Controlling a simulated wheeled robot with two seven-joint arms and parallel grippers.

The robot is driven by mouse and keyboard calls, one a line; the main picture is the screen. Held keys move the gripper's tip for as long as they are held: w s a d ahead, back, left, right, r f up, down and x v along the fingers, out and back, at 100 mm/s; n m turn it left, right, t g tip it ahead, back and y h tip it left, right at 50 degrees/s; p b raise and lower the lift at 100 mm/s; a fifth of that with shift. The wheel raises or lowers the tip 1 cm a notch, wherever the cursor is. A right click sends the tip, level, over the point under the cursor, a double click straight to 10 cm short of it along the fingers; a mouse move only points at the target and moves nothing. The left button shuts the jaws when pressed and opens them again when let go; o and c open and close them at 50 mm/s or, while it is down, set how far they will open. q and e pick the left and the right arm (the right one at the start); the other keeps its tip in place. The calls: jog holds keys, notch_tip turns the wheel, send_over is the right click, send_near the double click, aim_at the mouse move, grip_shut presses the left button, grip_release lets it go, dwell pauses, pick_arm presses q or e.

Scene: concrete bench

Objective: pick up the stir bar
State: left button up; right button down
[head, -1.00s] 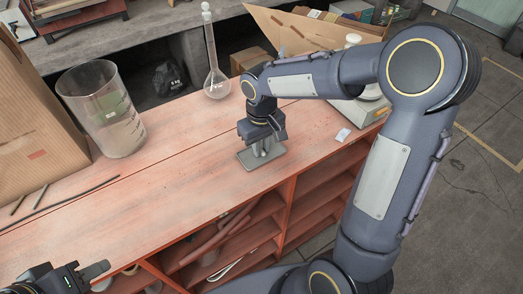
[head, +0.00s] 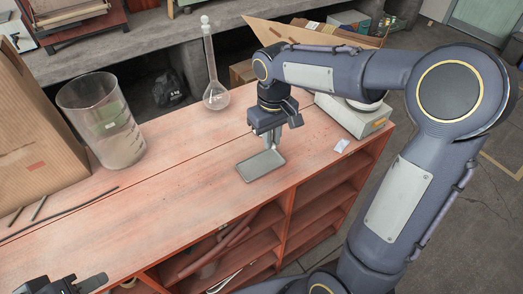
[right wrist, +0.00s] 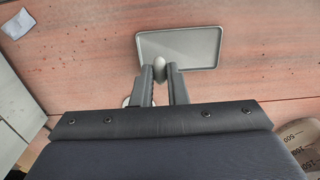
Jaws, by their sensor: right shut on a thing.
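The stir bar (right wrist: 159,68) is a small pale piece between the fingertips of my right gripper (right wrist: 160,72) in the right wrist view. My right gripper (head: 268,142) is shut on it and is above the back edge of a shallow grey tray (head: 260,166). The tray also shows in the right wrist view (right wrist: 197,46), and its visible floor is bare. In the head view the bar is too small to make out. My left gripper (head: 90,284) is at the bottom left corner, partly cut off, far from the tray.
A round flask (head: 216,95) stands behind the tray, and a large glass beaker (head: 104,125) stands at left beside a cardboard box (head: 30,135). A balance (head: 355,118) and a small white packet (head: 341,146) are at right. Thin rods (head: 60,212) lie at left. The middle of the bench is clear.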

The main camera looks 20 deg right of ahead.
jog(key=s+d+r, duration=0.1)
jog(key=d+r, duration=0.5)
jog(key=d, duration=0.5)
jog(key=shift+s+r, duration=0.15)
jog(key=shift+r, duration=0.05)
